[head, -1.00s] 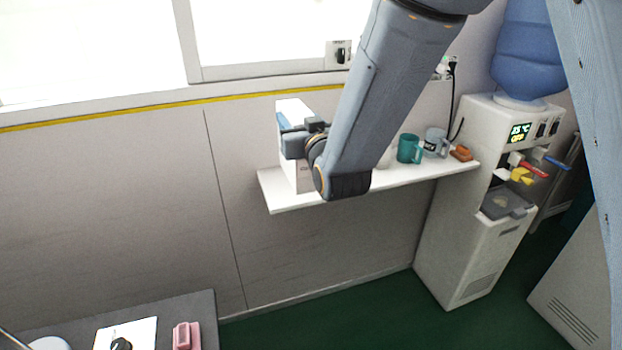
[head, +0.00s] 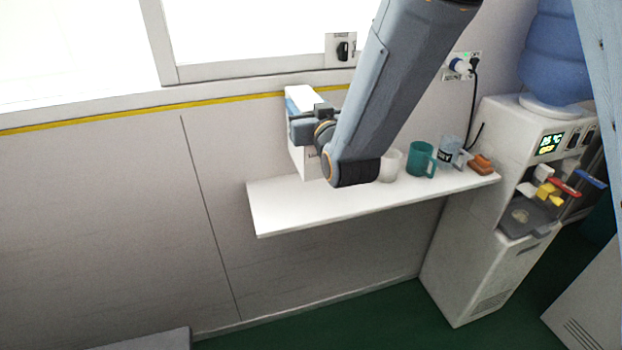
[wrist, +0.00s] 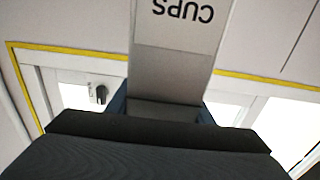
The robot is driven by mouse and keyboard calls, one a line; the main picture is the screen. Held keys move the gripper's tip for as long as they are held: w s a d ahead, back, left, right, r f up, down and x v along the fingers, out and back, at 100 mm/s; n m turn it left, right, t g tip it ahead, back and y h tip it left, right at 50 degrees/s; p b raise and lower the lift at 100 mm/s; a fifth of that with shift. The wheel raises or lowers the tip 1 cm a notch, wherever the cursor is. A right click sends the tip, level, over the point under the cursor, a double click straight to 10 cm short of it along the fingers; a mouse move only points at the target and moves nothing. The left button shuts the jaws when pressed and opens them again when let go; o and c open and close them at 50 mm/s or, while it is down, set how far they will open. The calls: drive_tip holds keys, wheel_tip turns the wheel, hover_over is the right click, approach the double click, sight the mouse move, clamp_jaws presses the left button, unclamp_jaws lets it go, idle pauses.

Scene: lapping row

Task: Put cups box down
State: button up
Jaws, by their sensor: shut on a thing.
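The cups box (head: 300,96) is a tall white carton, upright in the head view at the left part of the wall shelf (head: 285,215). My gripper (head: 304,128) is shut on it. The gripper and arm hide much of the box's front and right side. The box's lower end shows against the back of the shelf; I cannot tell whether it touches the shelf or hangs just above it. In the wrist view the box (wrist: 180,60) stands between the fingers, with the word CUPS upside down.
A white cup (head: 391,166), a teal mug (head: 420,160), a grey-blue mug (head: 449,152) and an orange-brown item (head: 481,164) stand on the shelf's right part. A water dispenser (head: 470,240) stands right of it. The shelf's left end and front strip are clear.

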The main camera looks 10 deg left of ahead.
sight(316, 159)
drive_tip(key=shift+w+f+p, duration=0.1)
drive_tip(key=shift+f+p, duration=0.85)
drive_tip(key=shift+f, duration=3.95)
drive_tip(key=shift+f, duration=0.2)
drive_tip(key=o, duration=1.5)
drive_tip(key=shift+r, duration=0.2)
drive_tip(key=b+v, duration=0.3)
drive_tip(key=v, duration=0.9)
